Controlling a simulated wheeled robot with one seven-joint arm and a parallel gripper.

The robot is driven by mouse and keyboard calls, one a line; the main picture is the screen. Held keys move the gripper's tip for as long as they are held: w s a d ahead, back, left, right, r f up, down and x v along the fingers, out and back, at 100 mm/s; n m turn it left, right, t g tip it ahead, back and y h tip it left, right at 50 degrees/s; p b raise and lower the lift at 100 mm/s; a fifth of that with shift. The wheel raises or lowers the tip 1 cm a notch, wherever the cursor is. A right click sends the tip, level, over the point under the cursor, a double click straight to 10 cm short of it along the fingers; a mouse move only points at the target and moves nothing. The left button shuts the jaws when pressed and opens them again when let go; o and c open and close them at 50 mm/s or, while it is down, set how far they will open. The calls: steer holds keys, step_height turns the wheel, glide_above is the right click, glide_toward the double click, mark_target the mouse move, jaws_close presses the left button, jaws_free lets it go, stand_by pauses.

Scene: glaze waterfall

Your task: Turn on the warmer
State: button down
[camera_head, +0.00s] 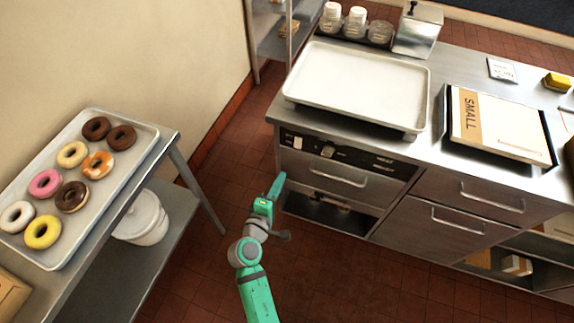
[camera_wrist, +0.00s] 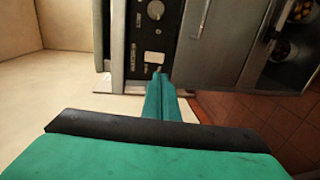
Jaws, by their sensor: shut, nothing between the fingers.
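The warmer's dark control panel (camera_head: 345,157) is on the counter front, below the cream tray. It carries a round knob (camera_head: 327,151) and a small white switch-like rectangle (camera_head: 298,142) left of the knob. In the wrist view the panel (camera_wrist: 134,30) stands upright, with the knob (camera_wrist: 155,10) at the top and the white rectangle (camera_wrist: 153,57) just above my fingertips. My gripper (camera_head: 277,184) is shut and empty, below and left of the panel in the head view. Its fingertips (camera_wrist: 160,75) are close to the panel end; I cannot tell whether they touch it.
A cream tray (camera_head: 357,85) lies on the steel counter above the panel. A drawer (camera_head: 325,172) with a bar handle is below the panel. A rack with a donut tray (camera_head: 122,173) stands at left. Red tiled floor (camera_head: 225,130) is clear between them.

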steer(key=x, duration=1.3)
steer(key=shift+w, duration=0.15)
steer(key=shift+w+d, duration=0.1)
steer(key=shift+w+f, duration=0.1)
steer(key=shift+w, duration=0.05)
glide_toward(297, 147)
steer(key=shift+s+a+f, duration=1.1)
steer(key=shift+s+f, duration=0.6)
steer(key=shift+s, duration=1.7)
steer(key=shift+f, duration=0.1)
